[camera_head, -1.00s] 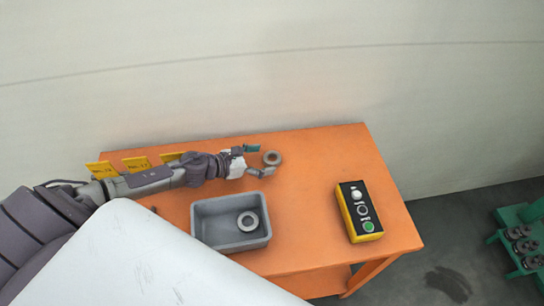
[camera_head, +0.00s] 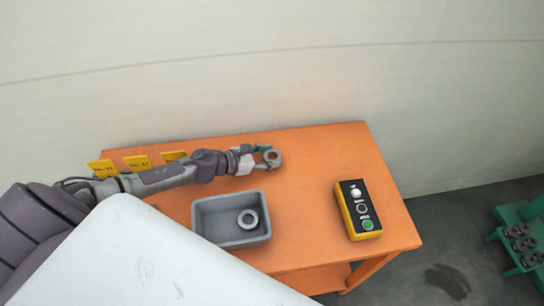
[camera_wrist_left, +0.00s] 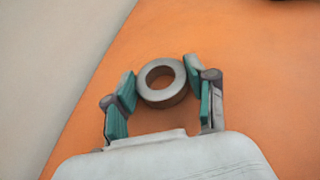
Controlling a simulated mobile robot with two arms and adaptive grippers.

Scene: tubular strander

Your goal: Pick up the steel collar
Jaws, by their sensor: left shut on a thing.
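A steel collar (camera_head: 273,158), a thick grey ring, is near the back of the orange table. My left gripper (camera_head: 266,157) is shut on it, with the fingers on either side of the ring. In the left wrist view the collar (camera_wrist_left: 161,83) sits between the teal pads of the gripper (camera_wrist_left: 160,90), near their tips. I cannot tell whether the collar still touches the table. My right gripper is not in view.
The orange table (camera_head: 311,189) has clear room to the right of the gripper. A yellow and black button box (camera_head: 346,213) stands at its right. Yellow tags (camera_head: 137,163) stand at the back left, by my arm. A pale wall is behind.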

